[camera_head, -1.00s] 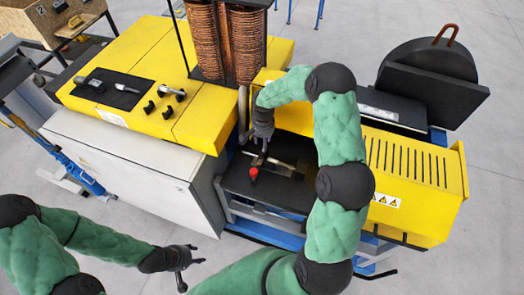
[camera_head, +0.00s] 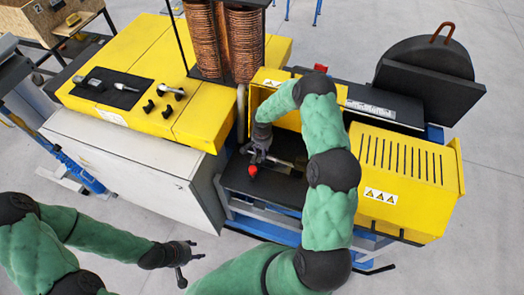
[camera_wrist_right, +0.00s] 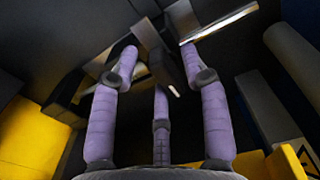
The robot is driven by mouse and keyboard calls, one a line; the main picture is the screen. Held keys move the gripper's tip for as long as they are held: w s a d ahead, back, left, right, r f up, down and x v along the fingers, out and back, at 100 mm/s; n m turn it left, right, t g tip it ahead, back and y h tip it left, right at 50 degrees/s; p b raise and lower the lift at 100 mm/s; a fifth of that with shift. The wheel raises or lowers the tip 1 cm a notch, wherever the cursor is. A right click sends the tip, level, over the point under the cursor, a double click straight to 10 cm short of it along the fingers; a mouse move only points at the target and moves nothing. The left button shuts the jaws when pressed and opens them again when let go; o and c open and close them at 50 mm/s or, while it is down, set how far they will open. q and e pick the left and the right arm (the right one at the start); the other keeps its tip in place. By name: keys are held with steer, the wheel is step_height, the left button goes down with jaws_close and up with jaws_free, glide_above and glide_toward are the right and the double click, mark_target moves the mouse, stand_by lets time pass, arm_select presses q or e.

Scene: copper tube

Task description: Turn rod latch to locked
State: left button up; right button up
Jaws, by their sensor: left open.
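The rod latch shows a small red knob (camera_head: 252,171) and a metal rod (camera_head: 283,162) on the black bed in the recess of the yellow machine. My right gripper (camera_head: 257,156) is down at the latch, just above the red knob, and hides part of it. In the right wrist view its three purple fingers (camera_wrist_right: 160,75) are spread, with dark latch parts (camera_wrist_right: 158,50) beyond and between them. I cannot tell whether they touch. My left gripper (camera_head: 190,262) is open and empty over the floor at the lower left, away from the machine.
Yellow machine walls (camera_head: 268,90) stand close around the recess, with a slotted yellow cover (camera_head: 405,165) to the right. Copper coils (camera_head: 245,45) rise behind. Tools lie on a black mat (camera_head: 120,97) at the left. The floor at the lower right is clear.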

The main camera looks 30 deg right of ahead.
jaws_close()
steer(key=shift+d+f+n+b, duration=0.1)
steer(key=shift+f+n+b, duration=0.05)
steer(key=shift+n+b, duration=0.65)
steer(key=shift+r+n+b, duration=0.2)
steer(key=shift+n+b, duration=0.6)
steer(key=shift+o, duration=1.4)
jaws_free()
steer(key=shift+r, duration=0.1)
step_height(320, 180, up, 12)
